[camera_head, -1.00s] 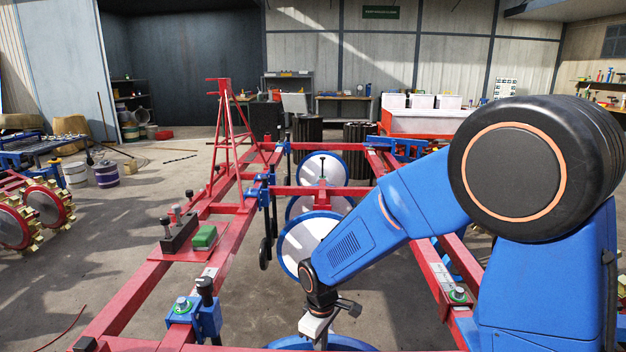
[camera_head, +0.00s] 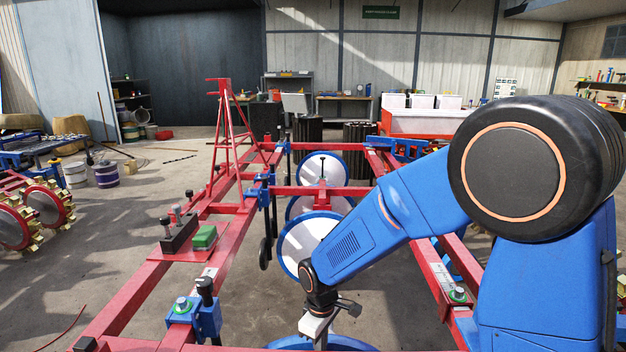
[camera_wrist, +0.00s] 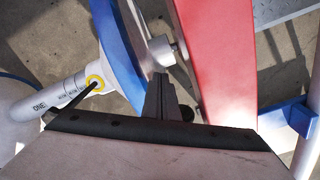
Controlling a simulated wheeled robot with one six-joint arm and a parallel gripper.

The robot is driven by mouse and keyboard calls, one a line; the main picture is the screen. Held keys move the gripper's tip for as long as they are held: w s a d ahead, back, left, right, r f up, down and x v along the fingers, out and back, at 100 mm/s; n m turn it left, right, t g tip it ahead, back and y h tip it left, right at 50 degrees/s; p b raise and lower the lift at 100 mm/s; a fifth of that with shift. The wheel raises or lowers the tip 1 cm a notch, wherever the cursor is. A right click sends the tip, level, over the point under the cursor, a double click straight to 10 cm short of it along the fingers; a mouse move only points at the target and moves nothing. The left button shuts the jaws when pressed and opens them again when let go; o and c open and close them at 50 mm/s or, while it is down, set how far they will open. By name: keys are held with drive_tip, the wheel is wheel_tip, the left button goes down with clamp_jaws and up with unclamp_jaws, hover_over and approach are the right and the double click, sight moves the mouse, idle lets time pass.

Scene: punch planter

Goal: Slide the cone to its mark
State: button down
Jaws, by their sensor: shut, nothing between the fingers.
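In the wrist view a white shaft (camera_wrist: 68,98) with printed marks and partly readable lettering, "ONE", carries a yellow ring (camera_wrist: 95,83) with a dark pin. It runs to a blue-rimmed disc (camera_wrist: 122,48). I take this for the cone; its mark cannot be told for sure. My gripper (camera_wrist: 160,84) is shut and empty, its dark fingers close to the disc and a red beam; contact cannot be told. In the head view my gripper (camera_head: 320,338) is low, over a blue-rimmed disc (camera_head: 345,343) at the bottom edge. The fingertips are hidden there.
A red frame beam (camera_wrist: 212,65) stands right beside my fingers, with a blue bracket (camera_wrist: 290,117) further right. In the head view more blue-rimmed white discs (camera_head: 308,238) line the middle of the red frame (camera_head: 130,300). A blue clamp (camera_head: 203,316) sits at front left.

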drive_tip(key=shift+w, duration=0.55)
drive_tip(key=shift+s, duration=0.15)
wheel_tip(320, 180, up, 7)
drive_tip(key=shift+s, duration=0.45)
idle(0.7)
drive_tip(key=s+d+r+m+t, duration=0.1)
drive_tip(key=s+d+r+m, duration=0.2)
drive_tip(key=d+r, duration=0.4)
drive_tip(key=s+d+r+m+t, duration=0.15)
drive_tip(key=s+d+r, duration=0.25)
drive_tip(key=d, duration=0.5)
drive_tip(key=s+d+r+m+t, duration=0.2)
drive_tip(key=s+d+m, duration=0.5)
drive_tip(key=s+d, duration=0.4)
drive_tip(key=shift+s+r, duration=0.65)
drive_tip(key=shift+s, duration=0.7)
